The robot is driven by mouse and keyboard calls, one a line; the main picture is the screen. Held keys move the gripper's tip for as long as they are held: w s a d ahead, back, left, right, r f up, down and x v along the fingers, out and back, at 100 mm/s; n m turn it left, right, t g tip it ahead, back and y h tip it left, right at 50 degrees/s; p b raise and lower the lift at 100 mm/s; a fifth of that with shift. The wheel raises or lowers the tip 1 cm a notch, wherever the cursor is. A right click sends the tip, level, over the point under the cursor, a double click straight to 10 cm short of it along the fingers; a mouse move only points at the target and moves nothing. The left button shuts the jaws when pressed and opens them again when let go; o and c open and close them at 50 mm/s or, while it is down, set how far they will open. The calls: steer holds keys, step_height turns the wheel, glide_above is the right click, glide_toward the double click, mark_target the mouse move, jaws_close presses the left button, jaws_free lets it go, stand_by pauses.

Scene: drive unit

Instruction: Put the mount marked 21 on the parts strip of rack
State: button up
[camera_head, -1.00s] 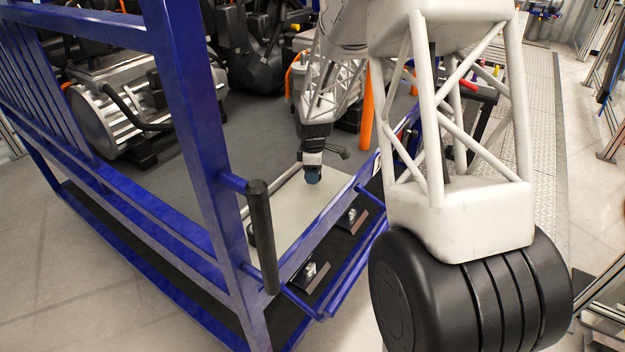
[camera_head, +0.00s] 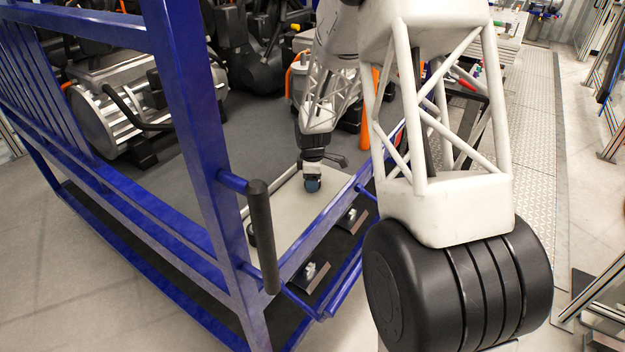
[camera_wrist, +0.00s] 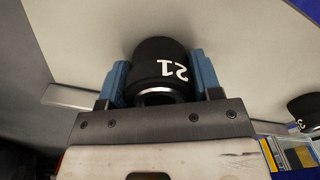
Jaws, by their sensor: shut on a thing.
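The black round mount marked 21 (camera_wrist: 160,68) sits between the blue fingers of my gripper (camera_wrist: 160,82) in the wrist view, and the fingers are shut on it. In the head view my gripper (camera_head: 312,184) is over the light grey panel (camera_head: 290,215) of the blue rack (camera_head: 195,130). The mount cannot be made out there, and I cannot tell whether it touches the panel. A dark strip (camera_head: 331,245) with small metal brackets runs along the rack's near side; I cannot tell which surface is the parts strip.
Another black round part (camera_wrist: 307,131) with a white mark lies at the right edge of the wrist view. A blue post with a black handle (camera_head: 263,235) stands at the rack's near corner. Engine-like units (camera_head: 120,105) stand behind.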

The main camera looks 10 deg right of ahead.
steer(key=shift+f, duration=0.2)
stand_by(0.3)
steer(key=o, duration=1.2)
steer(key=shift+r, duration=0.1)
step_height(320, 180, up, 12)
steer(key=shift+r, duration=0.1)
stand_by(0.5)
